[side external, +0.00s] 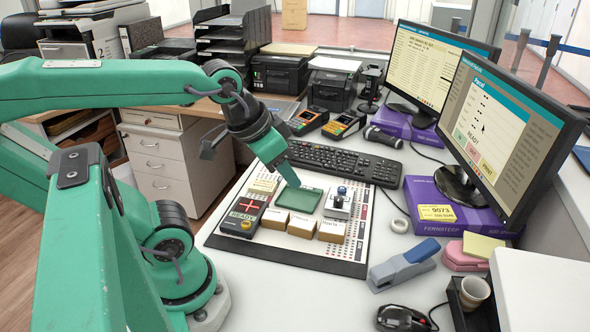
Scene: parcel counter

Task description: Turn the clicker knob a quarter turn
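A small white and metal unit (338,205) with a dark blue knob (341,191) stands upright on the board (320,262); it looks like the clicker knob. Its exact turn angle is too small to tell. My gripper (293,182) points down over the green pad (299,199), to the left of the knob and apart from it. Its fingers look like one narrow tip from this side, so their gap cannot be made out. Nothing shows held in it.
Two monitors (500,135) stand at the right.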

